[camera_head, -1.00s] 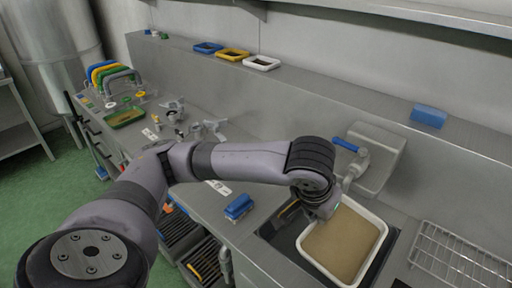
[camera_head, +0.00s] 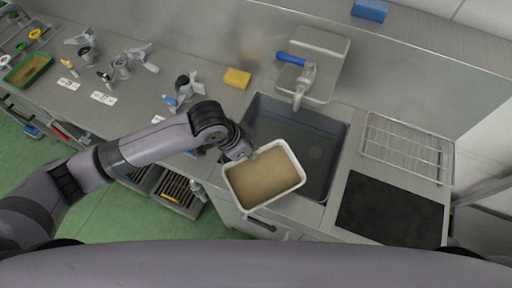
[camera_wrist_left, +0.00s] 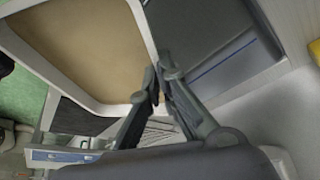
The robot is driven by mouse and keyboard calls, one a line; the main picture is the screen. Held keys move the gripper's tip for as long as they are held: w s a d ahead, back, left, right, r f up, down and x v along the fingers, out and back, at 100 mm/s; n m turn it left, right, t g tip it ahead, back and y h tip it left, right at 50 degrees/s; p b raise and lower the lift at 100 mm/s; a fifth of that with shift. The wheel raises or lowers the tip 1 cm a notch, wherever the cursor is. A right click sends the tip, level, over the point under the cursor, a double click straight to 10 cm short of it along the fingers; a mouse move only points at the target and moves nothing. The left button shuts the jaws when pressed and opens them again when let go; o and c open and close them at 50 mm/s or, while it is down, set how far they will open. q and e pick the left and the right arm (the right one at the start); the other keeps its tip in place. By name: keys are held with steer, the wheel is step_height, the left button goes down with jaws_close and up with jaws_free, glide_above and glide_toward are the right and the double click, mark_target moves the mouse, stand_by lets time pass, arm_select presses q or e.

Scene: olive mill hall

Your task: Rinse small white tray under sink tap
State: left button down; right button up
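The small white tray (camera_head: 296,161) has a white rim and a tan-brown inside. It is over the front-left edge of the dark sink basin (camera_head: 325,128), partly over the counter front. My left gripper (camera_head: 251,154) is shut on the tray's rim at its left upper corner. In the left wrist view the fingers (camera_wrist_left: 158,88) pinch the tray's rim (camera_wrist_left: 142,30). The tap (camera_head: 305,82) with its blue lever (camera_head: 291,59) stands behind the basin, apart from the tray; I see no water running. My right gripper is not in view.
A wire rack (camera_head: 405,148) and a black mat (camera_head: 390,210) lie right of the sink. A yellow sponge (camera_head: 237,78) sits behind it to the left. Metal parts (camera_head: 185,88) and a green tray (camera_head: 28,70) are farther left. A blue block (camera_head: 370,10) lies on the ledge.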

arm_select(q)
steer(key=shift+d+f+m, duration=0.55)
steer(key=shift+f+m, duration=0.05)
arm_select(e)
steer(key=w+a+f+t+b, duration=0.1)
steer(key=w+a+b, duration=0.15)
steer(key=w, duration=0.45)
arm_select(q)
steer(key=w+d+f+b, duration=0.1)
steer(key=w+f+b, duration=0.1)
steer(key=w+b, duration=0.5)
steer(key=w, duration=0.6)
steer(key=shift+w+d+f, duration=0.25)
steer(key=shift+w+f, duration=0.05)
steer(key=shift+w, duration=0.1)
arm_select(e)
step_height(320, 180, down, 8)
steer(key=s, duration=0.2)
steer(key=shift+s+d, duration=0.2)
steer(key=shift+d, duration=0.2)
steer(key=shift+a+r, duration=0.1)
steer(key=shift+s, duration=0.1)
